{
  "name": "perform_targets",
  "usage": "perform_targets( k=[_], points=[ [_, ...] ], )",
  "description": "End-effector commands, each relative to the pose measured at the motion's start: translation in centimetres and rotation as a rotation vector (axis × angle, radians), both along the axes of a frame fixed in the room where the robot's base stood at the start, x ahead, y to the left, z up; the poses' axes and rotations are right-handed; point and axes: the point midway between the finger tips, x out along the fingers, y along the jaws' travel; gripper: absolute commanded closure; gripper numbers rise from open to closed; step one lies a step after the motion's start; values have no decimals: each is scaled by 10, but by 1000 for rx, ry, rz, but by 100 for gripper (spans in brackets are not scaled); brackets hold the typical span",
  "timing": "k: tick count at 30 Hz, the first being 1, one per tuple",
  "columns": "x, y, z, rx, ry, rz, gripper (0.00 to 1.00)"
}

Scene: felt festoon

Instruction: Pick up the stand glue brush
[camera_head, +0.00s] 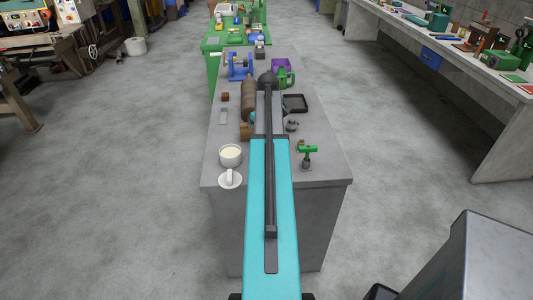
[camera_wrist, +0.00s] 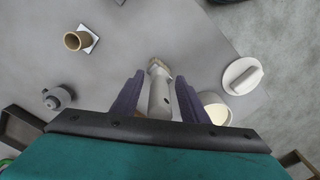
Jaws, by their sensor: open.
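My gripper (camera_wrist: 158,86) is open, with its two dark purple fingers apart in the wrist view. Between them is a pale grey cylinder with a tan, rough tip, which looks like the stand glue brush (camera_wrist: 159,92). Grey gaps show on both sides of it, so the fingers do not appear to be closed on it. Its lower part is hidden by my gripper's body. In the head view my teal arm covers this spot, and neither the brush nor my fingers can be made out.
A white cup (camera_head: 230,155) with pale contents and a white lid-like piece (camera_head: 230,179) stand left of my arm. A green tool on a stand (camera_head: 307,156) and a small grey pot (camera_head: 292,125) are on the right. A brown cylinder (camera_head: 249,100) stands farther back.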

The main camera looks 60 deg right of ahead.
Motion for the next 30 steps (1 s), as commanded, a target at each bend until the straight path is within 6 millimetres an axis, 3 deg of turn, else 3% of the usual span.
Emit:
perform_targets(
  k=[18, 19, 26, 30],
  points=[
    [-1, 0, -3, 0, 0, -1, 60],
    [-1, 0, -3, 0, 0, -1, 61],
    [-1, -1, -3, 0, 0, -2, 100],
    [-1, -1, -3, 0, 0, -2, 100]
  ],
)
